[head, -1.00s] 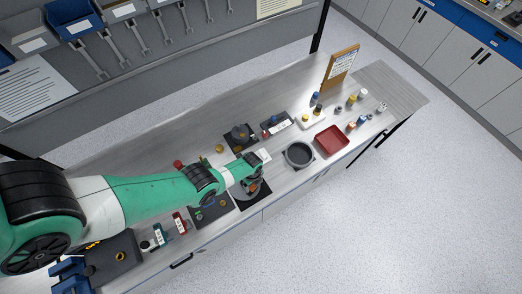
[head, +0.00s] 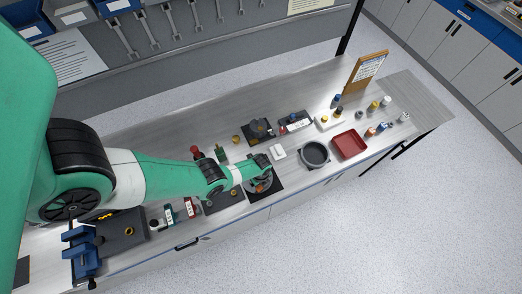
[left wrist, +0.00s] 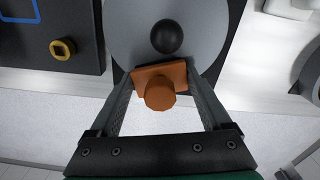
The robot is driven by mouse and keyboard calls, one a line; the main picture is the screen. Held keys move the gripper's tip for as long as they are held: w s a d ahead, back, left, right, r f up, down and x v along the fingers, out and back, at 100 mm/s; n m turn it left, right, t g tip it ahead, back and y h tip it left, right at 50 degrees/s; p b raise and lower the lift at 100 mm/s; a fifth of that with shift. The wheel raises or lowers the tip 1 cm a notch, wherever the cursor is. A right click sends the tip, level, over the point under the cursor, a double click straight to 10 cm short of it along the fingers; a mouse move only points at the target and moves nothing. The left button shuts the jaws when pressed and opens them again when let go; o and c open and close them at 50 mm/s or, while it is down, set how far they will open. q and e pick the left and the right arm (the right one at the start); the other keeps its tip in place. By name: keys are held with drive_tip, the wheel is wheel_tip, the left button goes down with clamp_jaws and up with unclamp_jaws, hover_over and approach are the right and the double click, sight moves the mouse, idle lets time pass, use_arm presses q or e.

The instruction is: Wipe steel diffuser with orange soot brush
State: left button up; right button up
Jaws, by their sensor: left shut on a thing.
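The steel diffuser (left wrist: 205,30) is a round grey disc with a black knob (left wrist: 167,37) in its middle, at the top of the left wrist view. In the head view the diffuser (head: 276,184) sits on a dark mat near the bench's front edge, partly hidden by my left arm. The orange soot brush (left wrist: 160,90) is between the fingers of my left gripper (left wrist: 162,78), which is shut on it. The brush overlaps the disc's near rim; I cannot tell whether it touches. My left gripper (head: 264,172) is over the diffuser. My right gripper is not in view.
A dark round pan (head: 315,154) and a red tray (head: 349,144) stand to the right. A small white block (head: 278,152) lies just behind the diffuser. A dark plate with a yellow ring (left wrist: 63,49) is at its left. Small bottles stand at the far right.

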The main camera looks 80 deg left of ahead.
use_arm(q)
drive_tip(key=shift+w+f+b, duration=0.1)
drive_tip(key=shift+f+b, duration=0.25)
idle(0.6)
